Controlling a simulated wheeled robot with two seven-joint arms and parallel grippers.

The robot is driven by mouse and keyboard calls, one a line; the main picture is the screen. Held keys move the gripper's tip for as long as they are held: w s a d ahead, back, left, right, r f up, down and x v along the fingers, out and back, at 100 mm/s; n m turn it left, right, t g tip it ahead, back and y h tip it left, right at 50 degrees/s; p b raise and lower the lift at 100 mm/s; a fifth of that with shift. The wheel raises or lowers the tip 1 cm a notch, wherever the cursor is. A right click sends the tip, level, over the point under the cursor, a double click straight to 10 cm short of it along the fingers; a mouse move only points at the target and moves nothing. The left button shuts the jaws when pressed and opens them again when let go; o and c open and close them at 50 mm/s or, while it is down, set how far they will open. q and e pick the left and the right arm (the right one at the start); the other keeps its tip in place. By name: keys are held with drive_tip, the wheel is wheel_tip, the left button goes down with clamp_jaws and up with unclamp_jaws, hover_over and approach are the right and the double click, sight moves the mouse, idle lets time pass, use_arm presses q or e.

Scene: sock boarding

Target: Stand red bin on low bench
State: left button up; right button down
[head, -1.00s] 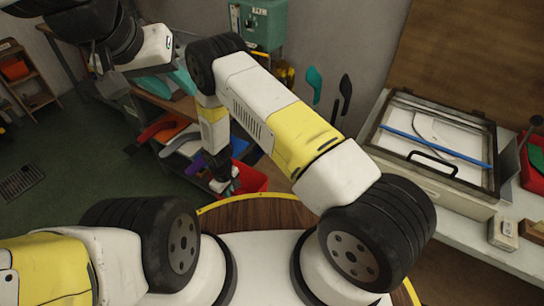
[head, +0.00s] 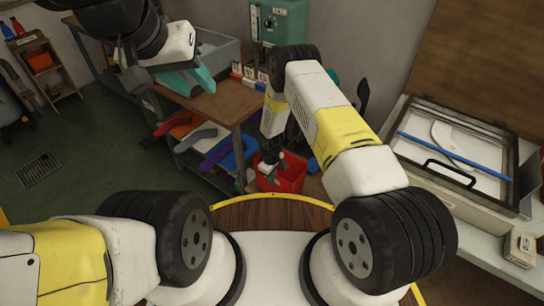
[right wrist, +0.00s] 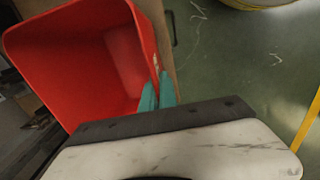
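The red bin (head: 291,178) is low down, just beyond the curved yellow edge in front of me, and upright or nearly so. My right gripper (head: 268,170) is at its left side. In the right wrist view the open-topped red bin (right wrist: 85,60) fills the upper left, and the teal fingertips (right wrist: 158,94) are closed on its side wall near the rim. Whether the bin touches the floor is not clear. A brown-topped bench (head: 222,104) stands behind it to the left.
Coloured flat forms (head: 205,138) lie on the bench's lower shelf. A grey tray (head: 215,52), a teal form (head: 188,82) and small boxes are on top. A lidded case (head: 455,150) stands on a white counter at right.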

drive_tip(key=shift+w+f, duration=0.1)
drive_tip(key=shift+f, duration=0.7)
drive_tip(key=c, duration=1.7)
unclamp_jaws()
drive_tip(key=shift+f, duration=0.15)
